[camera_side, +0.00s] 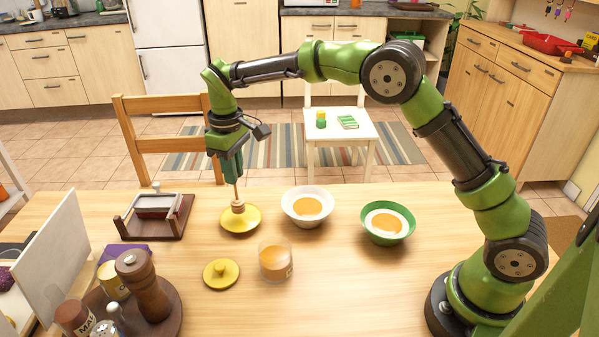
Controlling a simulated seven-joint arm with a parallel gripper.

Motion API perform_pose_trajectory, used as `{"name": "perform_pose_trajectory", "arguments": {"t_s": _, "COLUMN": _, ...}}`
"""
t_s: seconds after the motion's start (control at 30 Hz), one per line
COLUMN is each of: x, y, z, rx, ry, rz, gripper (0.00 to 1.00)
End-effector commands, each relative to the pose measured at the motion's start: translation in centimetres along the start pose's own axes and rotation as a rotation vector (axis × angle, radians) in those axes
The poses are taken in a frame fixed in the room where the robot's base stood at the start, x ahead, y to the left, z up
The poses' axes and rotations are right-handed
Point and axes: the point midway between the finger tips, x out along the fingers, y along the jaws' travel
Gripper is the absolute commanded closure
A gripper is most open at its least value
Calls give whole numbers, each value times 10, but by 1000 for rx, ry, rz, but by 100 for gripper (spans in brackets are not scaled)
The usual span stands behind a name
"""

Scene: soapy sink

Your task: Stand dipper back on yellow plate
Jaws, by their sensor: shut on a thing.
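The wooden dipper (238,207) is upright, head down, at the middle of the yellow plate (253,224). Its head looks to be at the plate's surface; I cannot tell for sure if it touches. My gripper (234,180) is above the plate, pointing down, shut on the dipper's handle. The upper part of the handle is hidden in my gripper.
A glass jar of honey (276,262) and a yellow lid (221,273) are in front. A white bowl (290,213) and a green bowl (405,232) stand to the right. A wooden stand (155,215) is left.

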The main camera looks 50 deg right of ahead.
Motion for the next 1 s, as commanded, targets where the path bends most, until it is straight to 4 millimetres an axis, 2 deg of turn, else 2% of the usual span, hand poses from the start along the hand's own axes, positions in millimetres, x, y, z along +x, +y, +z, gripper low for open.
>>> {"name": "perform_pose_trajectory", "arguments": {"t_s": 0.03, "x": 9, "y": 0, "z": 1, "rx": 1, "ry": -3, "rz": -2, "gripper": 100}}
{"name": "perform_pose_trajectory", "arguments": {"t_s": 0.17, "x": 21, "y": 0, "z": 0, "rx": 1, "ry": -1, "rz": -1, "gripper": 100}}
{"name": "perform_pose_trajectory", "arguments": {"t_s": 0.57, "x": 26, "y": 0, "z": 1, "rx": 1, "ry": 0, "rz": -1, "gripper": 100}}
{"name": "perform_pose_trajectory", "arguments": {"t_s": 0.6, "x": 26, "y": 0, "z": 0, "rx": 1, "ry": 0, "rz": -1, "gripper": 78}}
{"name": "perform_pose_trajectory", "arguments": {"t_s": 0.73, "x": 25, "y": 0, "z": 0, "rx": 1, "ry": 0, "rz": -1, "gripper": 58}}
{"name": "perform_pose_trajectory", "arguments": {"t_s": 1.0, "x": 25, "y": 0, "z": 0, "rx": 1, "ry": 1, "rz": -1, "gripper": 57}}
